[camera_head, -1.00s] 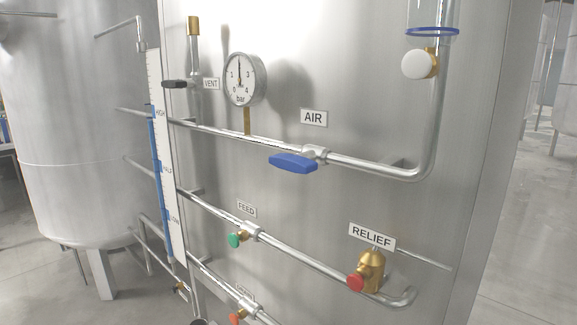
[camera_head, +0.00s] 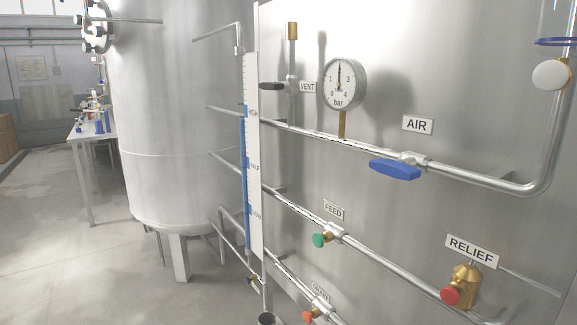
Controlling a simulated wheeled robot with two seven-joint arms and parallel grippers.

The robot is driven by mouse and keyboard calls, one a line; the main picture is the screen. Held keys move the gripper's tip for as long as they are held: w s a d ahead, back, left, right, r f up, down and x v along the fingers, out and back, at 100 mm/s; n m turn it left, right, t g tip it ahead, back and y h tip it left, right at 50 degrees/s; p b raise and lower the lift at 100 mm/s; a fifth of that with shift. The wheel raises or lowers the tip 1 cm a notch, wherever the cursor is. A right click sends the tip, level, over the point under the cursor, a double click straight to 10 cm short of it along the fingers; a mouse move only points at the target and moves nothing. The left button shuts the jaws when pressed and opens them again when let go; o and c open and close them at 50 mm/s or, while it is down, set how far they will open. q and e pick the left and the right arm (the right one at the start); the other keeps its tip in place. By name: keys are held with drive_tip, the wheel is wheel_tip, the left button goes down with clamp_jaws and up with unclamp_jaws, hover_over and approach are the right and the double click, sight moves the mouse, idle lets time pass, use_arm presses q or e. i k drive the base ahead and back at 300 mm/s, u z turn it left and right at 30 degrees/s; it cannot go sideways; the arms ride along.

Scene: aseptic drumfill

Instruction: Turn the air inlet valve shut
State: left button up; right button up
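The air inlet valve has a blue lever handle (camera_head: 395,169) on the upper steel pipe (camera_head: 465,174), below the AIR label (camera_head: 417,125). The handle lies roughly along the pipe's run, just under its metal valve body (camera_head: 414,158). Neither of my grippers shows in the head view, and nothing touches the handle.
A pressure gauge (camera_head: 344,83), a dark vent lever (camera_head: 272,86), a green feed knob (camera_head: 320,240), and a red relief knob (camera_head: 450,296) sit on the same panel. A level scale (camera_head: 251,160) stands left of them. Open floor (camera_head: 75,215) lies at the left, with a white table (camera_head: 80,140).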

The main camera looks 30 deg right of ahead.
sight(398, 168)
drive_tip(key=u, duration=0.35)
drive_tip(key=i, duration=1.55)
drive_tip(key=z, duration=3.15)
